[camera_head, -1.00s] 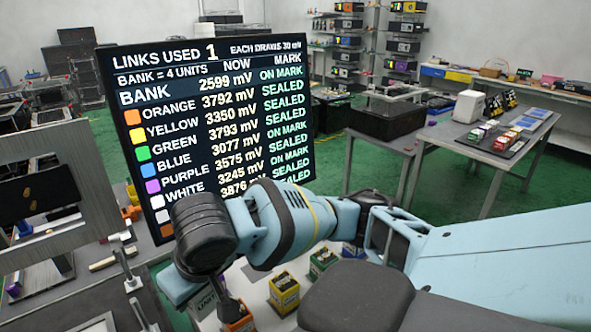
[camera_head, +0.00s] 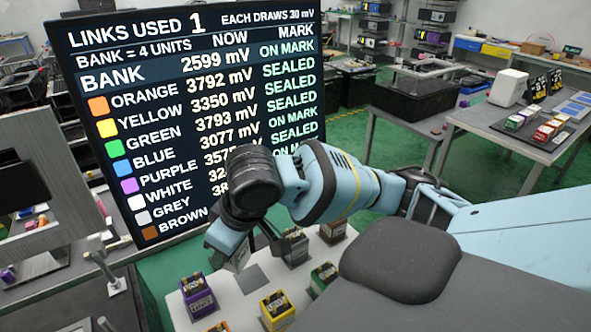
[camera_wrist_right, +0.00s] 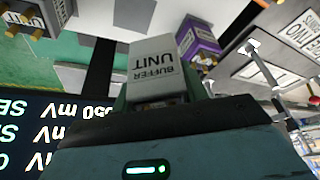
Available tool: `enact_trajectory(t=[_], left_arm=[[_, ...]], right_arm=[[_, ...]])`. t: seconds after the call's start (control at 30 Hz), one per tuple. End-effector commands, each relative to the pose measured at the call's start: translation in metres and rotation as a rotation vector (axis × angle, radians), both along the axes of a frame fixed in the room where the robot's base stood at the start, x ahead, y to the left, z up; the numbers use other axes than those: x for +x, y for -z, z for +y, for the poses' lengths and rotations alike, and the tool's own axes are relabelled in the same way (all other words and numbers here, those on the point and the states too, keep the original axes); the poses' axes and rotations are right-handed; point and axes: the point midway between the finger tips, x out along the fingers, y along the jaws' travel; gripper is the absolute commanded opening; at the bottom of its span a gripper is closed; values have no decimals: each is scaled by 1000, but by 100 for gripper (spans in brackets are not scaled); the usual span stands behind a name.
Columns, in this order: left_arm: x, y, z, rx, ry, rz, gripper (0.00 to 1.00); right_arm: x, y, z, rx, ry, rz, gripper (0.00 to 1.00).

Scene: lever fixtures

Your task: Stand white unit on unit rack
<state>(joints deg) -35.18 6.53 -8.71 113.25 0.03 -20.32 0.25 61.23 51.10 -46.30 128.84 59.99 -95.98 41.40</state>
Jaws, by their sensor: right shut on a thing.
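My right gripper (camera_head: 236,246) is shut on a pale unit (camera_head: 238,259), mostly hidden under my wrist in the head view. In the right wrist view the held unit (camera_wrist_right: 160,62) shows a whitish-grey face lettered BUFFER UNIT, upside down in the picture, between the dark fingers. It hangs near the back left part of a pale board (camera_head: 237,307) that carries several coloured units. I cannot tell whether it touches the board, nor whether this board is the unit rack. My left gripper is out of view.
On the board stand a purple unit (camera_head: 198,297), a yellow unit (camera_head: 277,309), a green unit (camera_head: 324,275), a grey unit (camera_head: 294,247) and a brownish unit (camera_head: 333,231). A large readout screen (camera_head: 190,120) stands close behind. Metal lever posts (camera_head: 112,280) rise at left.

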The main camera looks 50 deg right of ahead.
Motion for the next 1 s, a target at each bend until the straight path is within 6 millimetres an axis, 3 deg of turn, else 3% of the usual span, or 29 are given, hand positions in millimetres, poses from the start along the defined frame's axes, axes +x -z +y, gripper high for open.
enact_trajectory(t=[0.6, 1.0], left_arm=[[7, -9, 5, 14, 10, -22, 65], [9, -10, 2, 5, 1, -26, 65]], right_arm=[[0, -7, -25, 7, -767, -10, 17], [-1, -10, -32, 16, -987, -20, 17]])
